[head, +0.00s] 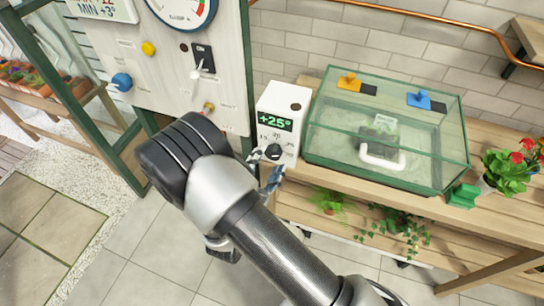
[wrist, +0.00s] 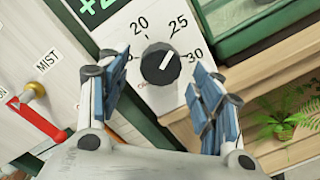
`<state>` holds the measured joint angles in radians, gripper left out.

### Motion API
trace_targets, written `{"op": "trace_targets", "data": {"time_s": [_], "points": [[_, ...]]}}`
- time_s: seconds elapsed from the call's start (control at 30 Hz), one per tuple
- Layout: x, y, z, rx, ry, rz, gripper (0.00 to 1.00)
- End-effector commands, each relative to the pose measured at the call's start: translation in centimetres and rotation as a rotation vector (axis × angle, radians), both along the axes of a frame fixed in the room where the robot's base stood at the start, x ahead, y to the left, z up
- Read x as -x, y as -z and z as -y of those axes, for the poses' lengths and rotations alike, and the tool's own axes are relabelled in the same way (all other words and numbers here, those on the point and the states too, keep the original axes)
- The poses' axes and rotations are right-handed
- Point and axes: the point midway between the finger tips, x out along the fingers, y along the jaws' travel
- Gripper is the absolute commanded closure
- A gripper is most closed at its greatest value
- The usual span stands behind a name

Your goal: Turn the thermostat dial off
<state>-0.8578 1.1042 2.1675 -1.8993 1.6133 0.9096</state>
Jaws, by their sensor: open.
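The dial also shows in the head view (head: 272,152), just above my fingers. My gripper (wrist: 161,72) is open, its blue-padded fingers on either side of the dial; I cannot tell whether they touch it.
A glass propagator box (head: 385,172) with a green frame stands right of the thermostat. A control panel (head: 150,80) with knobs and a gauge is to the left. A red-handled MIST valve (wrist: 35,120) is left in the wrist view. Potted plants (head: 505,170) stand right.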

Motion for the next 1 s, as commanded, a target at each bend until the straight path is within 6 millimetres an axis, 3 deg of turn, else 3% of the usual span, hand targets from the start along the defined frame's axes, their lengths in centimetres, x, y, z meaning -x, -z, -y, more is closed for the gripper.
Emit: {"op": "trace_targets", "data": {"time_s": [0.23, 0.6, 1.0], "points": [[-2.8, 0.0, 1.2, 0.000, 0.001, 0.000, 0.41], [-3.2, 0.0, 1.3, 0.001, 0.000, 0.000, 0.41], [-3.1, 0.0, 1.3, 0.001, 0.000, 0.000, 0.68]]}}
